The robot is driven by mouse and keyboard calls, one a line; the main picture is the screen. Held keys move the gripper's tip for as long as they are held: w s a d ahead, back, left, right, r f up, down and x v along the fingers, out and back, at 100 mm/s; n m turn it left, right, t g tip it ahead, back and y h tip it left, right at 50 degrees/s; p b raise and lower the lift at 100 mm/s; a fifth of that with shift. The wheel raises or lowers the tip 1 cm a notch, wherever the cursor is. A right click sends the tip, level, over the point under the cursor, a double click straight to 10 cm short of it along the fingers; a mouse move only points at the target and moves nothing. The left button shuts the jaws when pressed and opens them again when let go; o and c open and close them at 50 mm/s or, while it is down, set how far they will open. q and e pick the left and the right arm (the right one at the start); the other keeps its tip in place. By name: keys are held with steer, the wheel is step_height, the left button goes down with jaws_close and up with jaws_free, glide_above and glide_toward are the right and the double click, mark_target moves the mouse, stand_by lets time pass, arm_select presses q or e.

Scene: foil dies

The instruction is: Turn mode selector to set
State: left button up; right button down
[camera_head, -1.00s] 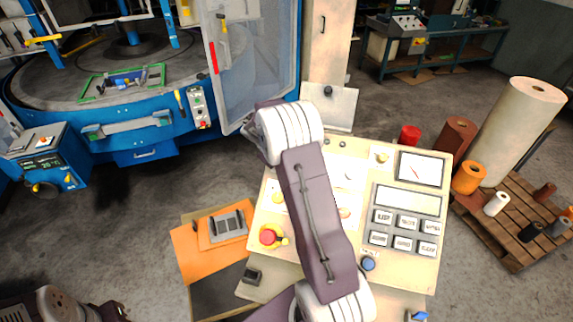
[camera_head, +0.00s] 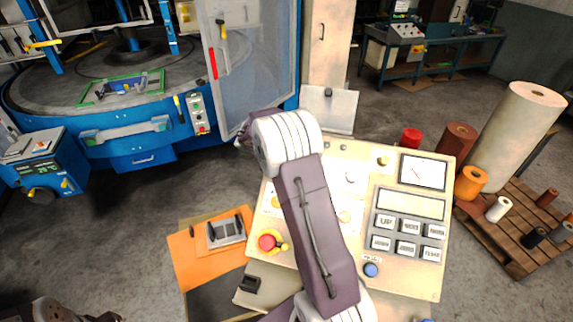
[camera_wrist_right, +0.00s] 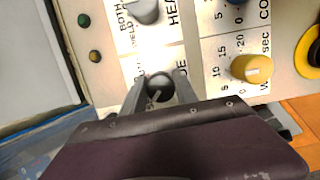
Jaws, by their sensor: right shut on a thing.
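The mode selector (camera_wrist_right: 159,86) is a dark round knob with a pale pointer line, seen in the right wrist view on the cream panel. The printed label beside it is partly hidden, with only the end "DE" readable. My right gripper (camera_wrist_right: 157,92) is shut on this knob, one grey finger on each side. In the head view my right arm lies across the control panel (camera_head: 412,276) and hides the selector and the gripper. My left gripper is out of view.
In the right wrist view, a grey knob (camera_wrist_right: 146,12) sits above the selector and a yellow knob (camera_wrist_right: 252,69) to its right. The head view shows a red emergency button (camera_head: 267,242), keypad (camera_head: 409,228), gauge (camera_head: 422,171) and blue button (camera_head: 370,270) around my arm.

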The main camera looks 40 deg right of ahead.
stand_by(0.3)
steer(key=c, duration=0.9)
jaws_free()
steer(key=shift+c, duration=0.2)
steer(key=b+v, duration=0.2)
steer(key=v, duration=0.7)
steer(key=shift+f, duration=0.1)
